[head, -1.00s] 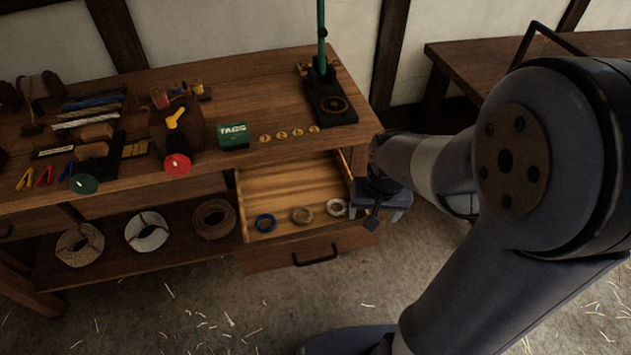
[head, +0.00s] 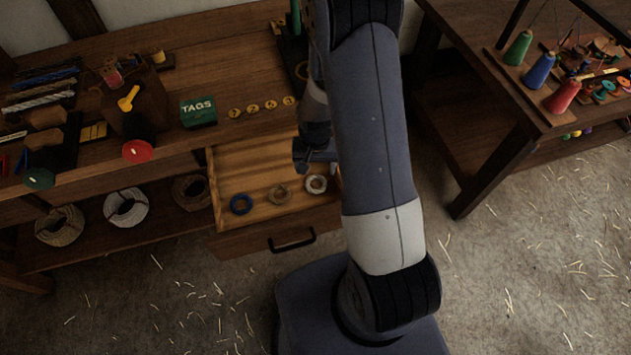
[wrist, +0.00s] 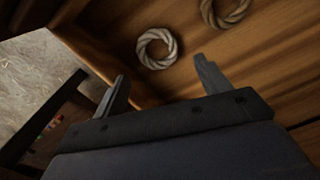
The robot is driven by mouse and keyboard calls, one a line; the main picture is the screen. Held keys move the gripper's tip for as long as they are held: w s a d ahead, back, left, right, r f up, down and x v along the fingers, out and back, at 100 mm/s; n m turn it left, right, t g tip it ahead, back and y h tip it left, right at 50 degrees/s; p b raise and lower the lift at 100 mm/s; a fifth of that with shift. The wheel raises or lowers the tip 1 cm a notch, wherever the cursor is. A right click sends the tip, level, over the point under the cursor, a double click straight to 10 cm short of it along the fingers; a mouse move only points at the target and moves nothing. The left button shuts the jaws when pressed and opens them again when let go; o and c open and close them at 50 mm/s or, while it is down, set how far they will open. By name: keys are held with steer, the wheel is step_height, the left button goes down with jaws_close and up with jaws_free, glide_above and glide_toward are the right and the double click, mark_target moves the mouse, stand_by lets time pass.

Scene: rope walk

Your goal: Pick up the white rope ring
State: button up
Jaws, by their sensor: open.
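The white rope ring (head: 316,191) lies flat in the open drawer, near its right side. In the wrist view the white rope ring (wrist: 141,50) lies close to the drawer corner, just beyond the fingertips and roughly between them. My gripper (wrist: 161,68) is open and empty, its fingers apart from the ring. In the head view my gripper (head: 318,160) is over the right part of the drawer, behind the ring, partly hidden by my arm.
A tan rope ring (head: 280,201) and a blue ring (head: 241,211) lie left of it in the drawer (head: 232,172). The drawer's walls stand close by. The bench top (head: 225,75) above holds a green tags box (head: 198,112) and tools. A second table (head: 480,110) stands right.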

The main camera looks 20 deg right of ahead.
mark_target(316, 185)
steer(key=shift+s+d+f+p, duration=0.1)
steer(key=shift+f+p, duration=0.25)
steer(key=shift+f, duration=1.25)
steer(key=shift+s+f+p, duration=0.1)
steer(key=shift+f+p, duration=0.2)
steer(key=shift+f, duration=1.3)
steer(key=shift+c, duration=0.3)
steer(key=c, duration=0.7)
steer(key=shift+o, duration=0.2)
steer(key=shift+r, duration=0.1)
step_height(316, 185, up, 10)
steer(key=b, duration=0.1)
